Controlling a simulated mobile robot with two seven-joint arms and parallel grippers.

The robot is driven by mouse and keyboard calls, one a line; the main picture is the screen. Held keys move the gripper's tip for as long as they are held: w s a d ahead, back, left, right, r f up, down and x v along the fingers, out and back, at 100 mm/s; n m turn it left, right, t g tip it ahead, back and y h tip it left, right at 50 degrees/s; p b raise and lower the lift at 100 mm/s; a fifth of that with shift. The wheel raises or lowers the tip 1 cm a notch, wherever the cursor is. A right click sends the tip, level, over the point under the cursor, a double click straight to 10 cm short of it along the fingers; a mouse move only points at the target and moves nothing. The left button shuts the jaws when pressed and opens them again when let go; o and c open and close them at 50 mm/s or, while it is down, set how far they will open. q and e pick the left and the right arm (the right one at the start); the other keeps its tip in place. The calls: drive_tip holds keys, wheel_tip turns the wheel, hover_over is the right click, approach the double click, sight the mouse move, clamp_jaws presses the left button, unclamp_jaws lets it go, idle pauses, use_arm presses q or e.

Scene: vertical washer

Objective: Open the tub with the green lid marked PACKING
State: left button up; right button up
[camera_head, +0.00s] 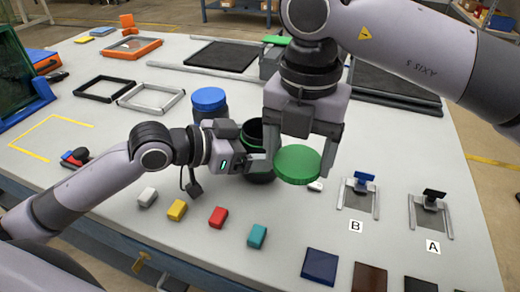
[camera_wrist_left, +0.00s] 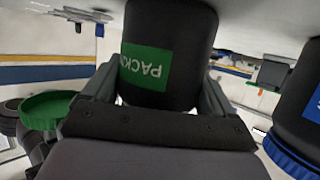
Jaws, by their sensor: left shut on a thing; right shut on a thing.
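In the left wrist view the tub (camera_wrist_left: 170,25) shows a green label (camera_wrist_left: 146,67) reading PACK, the rest cut by the curve. My left gripper (camera_head: 259,164) is shut around the tub's side. The round green lid (camera_head: 297,165) is off the tub, held by my right gripper (camera_head: 301,150) in front and to the right of it. The lid also shows at the left of the left wrist view (camera_wrist_left: 52,106).
A tub with a blue lid (camera_head: 208,99) stands just behind left of the black tub. White, yellow, red and teal blocks (camera_head: 217,217) lie in front. Stands marked B (camera_head: 358,193) and A (camera_head: 431,214) are at right. Empty frames (camera_head: 150,98) lie at left.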

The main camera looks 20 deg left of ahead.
use_arm(q)
drive_tip(key=shift+r, duration=0.1)
drive_tip(key=o, duration=1.9)
drive_tip(key=shift+f, duration=0.2)
drive_tip(key=shift+c, duration=0.2)
drive_tip(key=shift+r, duration=0.25)
drive_tip(key=v, duration=0.9)
drive_tip(key=shift+f, duration=0.15)
drive_tip(key=shift+v, duration=1.45)
